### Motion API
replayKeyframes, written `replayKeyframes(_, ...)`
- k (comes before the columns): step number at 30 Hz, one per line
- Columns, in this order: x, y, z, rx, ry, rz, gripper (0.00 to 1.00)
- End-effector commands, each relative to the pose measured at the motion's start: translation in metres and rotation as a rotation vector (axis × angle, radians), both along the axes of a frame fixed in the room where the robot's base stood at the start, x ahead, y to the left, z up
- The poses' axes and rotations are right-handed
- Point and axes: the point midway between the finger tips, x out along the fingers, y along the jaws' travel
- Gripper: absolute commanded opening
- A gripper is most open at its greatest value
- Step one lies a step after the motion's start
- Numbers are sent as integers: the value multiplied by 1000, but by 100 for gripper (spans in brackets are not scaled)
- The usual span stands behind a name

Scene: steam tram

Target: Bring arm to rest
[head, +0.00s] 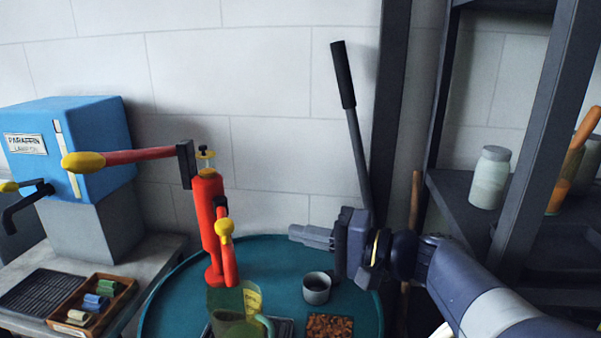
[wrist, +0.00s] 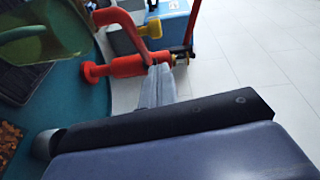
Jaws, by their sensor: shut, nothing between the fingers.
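My gripper (head: 293,236) is at the end of my arm, which reaches in from the lower right in the head view. Its fingers are shut and empty and point left, above the round teal table (head: 283,256). In the wrist view the closed fingertips (wrist: 154,72) appear in front of the red pump-like device (wrist: 128,67); I cannot tell the gap there. In the head view the red device (head: 207,215) stands upright on the table, left of my gripper, with clear space between. A dark lever with a black grip (head: 344,75) rises behind my wrist.
A grey cup (head: 316,288), a tray of brown bits (head: 330,327) and a green jug (head: 238,325) are on the table below. A blue paraffin box (head: 90,140) stands at left. A shelf with a jar (head: 490,178) is at right, near my arm.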

Motion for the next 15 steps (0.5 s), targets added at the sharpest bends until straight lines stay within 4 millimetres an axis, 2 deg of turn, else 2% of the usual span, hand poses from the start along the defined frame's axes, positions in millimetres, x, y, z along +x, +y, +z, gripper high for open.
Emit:
replayKeyframes(8,3,10,0,0,1,3,0)
replayKeyframes(15,14,41,0,0,0,7,0)
